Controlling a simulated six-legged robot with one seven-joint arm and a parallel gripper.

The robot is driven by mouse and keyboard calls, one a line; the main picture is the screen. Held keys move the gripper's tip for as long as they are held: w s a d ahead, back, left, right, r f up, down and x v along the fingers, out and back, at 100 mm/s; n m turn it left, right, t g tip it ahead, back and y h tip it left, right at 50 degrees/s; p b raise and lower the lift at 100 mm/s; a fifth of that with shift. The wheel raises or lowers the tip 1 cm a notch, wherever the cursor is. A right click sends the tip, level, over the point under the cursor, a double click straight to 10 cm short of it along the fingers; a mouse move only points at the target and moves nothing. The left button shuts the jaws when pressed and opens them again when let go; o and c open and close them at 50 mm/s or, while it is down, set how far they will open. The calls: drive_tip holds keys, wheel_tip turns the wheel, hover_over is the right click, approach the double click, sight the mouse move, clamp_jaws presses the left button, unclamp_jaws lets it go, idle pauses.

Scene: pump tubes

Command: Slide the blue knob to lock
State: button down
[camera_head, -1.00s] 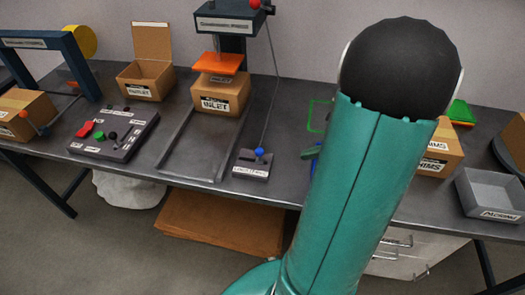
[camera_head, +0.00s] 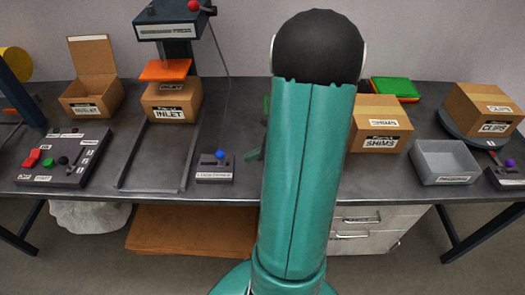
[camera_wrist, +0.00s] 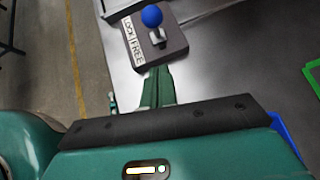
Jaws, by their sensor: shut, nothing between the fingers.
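The blue knob (camera_head: 220,154) stands on a short lever on a small dark box (camera_head: 214,174) near the table's front edge. In the wrist view, the knob (camera_wrist: 151,16) is at the top, and the box (camera_wrist: 172,42) has a label reading LOCK and FREE along its left side. I cannot tell which end the lever is at. My gripper (camera_wrist: 157,72) is shut and empty, its green fingertips just below the box in that view and apart from the knob. In the head view my arm hides most of the gripper; a green part shows right of the box.
On the right are the SHIMS box (camera_head: 380,126), a grey bin (camera_head: 446,162) and the CLIPS box (camera_head: 484,110).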

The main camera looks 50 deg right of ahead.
sight(217, 155)
drive_tip(key=w, duration=0.1)
drive_tip(key=w+a, duration=0.1)
drive_tip(key=w, duration=0.1)
drive_tip(key=w+a+f, duration=0.1)
drive_tip(key=shift+w+a, duration=0.25)
drive_tip(key=shift+w, duration=0.05)
drive_tip(key=shift+w+a, duration=0.1)
drive_tip(key=shift+w, duration=0.3)
drive_tip(key=shift+w+a, duration=0.1)
drive_tip(key=shift+w+a+r, duration=0.1)
drive_tip(key=shift+w+a, duration=0.7)
drive_tip(key=shift+w, duration=0.2)
drive_tip(key=shift+w+a, duration=0.75)
drive_tip(key=shift+w, duration=0.2)
